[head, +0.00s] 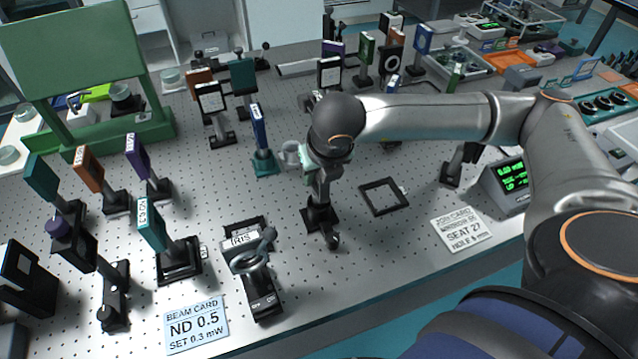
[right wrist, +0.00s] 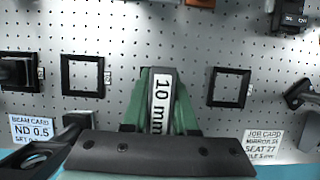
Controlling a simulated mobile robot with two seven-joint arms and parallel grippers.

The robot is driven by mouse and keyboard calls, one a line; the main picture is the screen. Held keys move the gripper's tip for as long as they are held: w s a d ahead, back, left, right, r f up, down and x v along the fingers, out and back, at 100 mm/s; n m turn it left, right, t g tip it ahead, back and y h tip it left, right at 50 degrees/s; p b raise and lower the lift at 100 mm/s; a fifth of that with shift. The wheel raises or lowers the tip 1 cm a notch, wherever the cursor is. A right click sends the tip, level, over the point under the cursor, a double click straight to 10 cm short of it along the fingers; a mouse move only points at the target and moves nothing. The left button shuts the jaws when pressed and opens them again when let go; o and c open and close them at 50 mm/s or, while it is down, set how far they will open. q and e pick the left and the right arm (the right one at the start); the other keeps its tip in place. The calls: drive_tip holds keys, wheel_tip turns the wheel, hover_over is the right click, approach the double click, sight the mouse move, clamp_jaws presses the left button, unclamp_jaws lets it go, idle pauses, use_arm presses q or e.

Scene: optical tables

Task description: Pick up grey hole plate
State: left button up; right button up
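My right gripper (right wrist: 160,110) reaches down over the middle of the perforated table. In the right wrist view its green fingers stand close along both sides of a grey plate (right wrist: 162,72) with a white "10 mm" label. No gap shows between fingers and plate, so the gripper looks shut on it. The plate's lower part and foot are hidden in that view. In the head view the right gripper (head: 318,180) points down above a small black base (head: 319,217); the plate itself is hard to make out there. My left gripper is not in view.
An empty black square frame (head: 383,197) lies right of the gripper. The iris device (head: 258,285) stands to the left. A beam card (head: 196,324) and a job card (head: 461,229) lie near the front edge. Several upright plates on posts, including a blue one (head: 258,127), stand behind and left.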

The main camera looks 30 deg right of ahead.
clamp_jaws()
idle(0.4)
